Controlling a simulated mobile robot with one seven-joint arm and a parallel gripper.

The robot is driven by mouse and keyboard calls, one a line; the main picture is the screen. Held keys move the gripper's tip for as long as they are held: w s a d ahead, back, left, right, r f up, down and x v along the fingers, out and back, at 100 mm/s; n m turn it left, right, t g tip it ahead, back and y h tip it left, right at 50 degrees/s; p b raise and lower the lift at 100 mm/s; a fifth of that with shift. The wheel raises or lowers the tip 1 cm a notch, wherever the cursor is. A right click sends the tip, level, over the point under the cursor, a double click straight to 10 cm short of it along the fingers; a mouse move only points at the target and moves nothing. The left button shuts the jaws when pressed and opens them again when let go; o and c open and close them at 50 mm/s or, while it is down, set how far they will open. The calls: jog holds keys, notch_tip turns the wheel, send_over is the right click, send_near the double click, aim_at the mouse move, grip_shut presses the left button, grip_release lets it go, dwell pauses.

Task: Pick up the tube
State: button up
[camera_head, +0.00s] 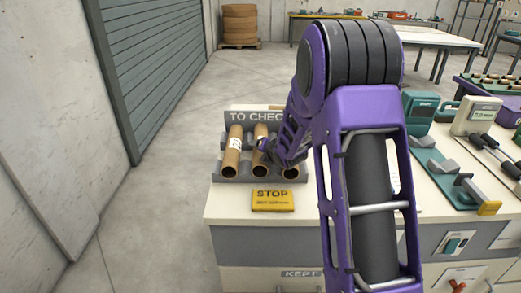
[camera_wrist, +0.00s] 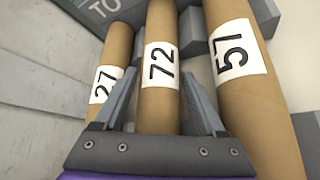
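Three brown cardboard tubes with white number labels lie side by side in a grey rack (camera_head: 217,178) under a sign reading "TO CHECK". In the wrist view they are tube 27 (camera_wrist: 106,84), tube 72 (camera_wrist: 161,66) and tube 57 (camera_wrist: 232,60). In the head view the left tube (camera_head: 232,155) is clear, and the middle tube (camera_head: 260,133) and right tube (camera_head: 291,173) are partly hidden by my arm. My gripper (camera_wrist: 160,88) is open, with one finger on each side of tube 72. I cannot tell whether the fingers touch it.
A yellow STOP block (camera_head: 272,200) lies on the bench (camera_head: 225,208) in front of the rack. Green instruments (camera_head: 440,165) stand to the right beyond my arm. A shutter door (camera_head: 155,65) and open floor are on the left.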

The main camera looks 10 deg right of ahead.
jog(key=c, duration=1)
jog(key=shift+r, duration=0.2)
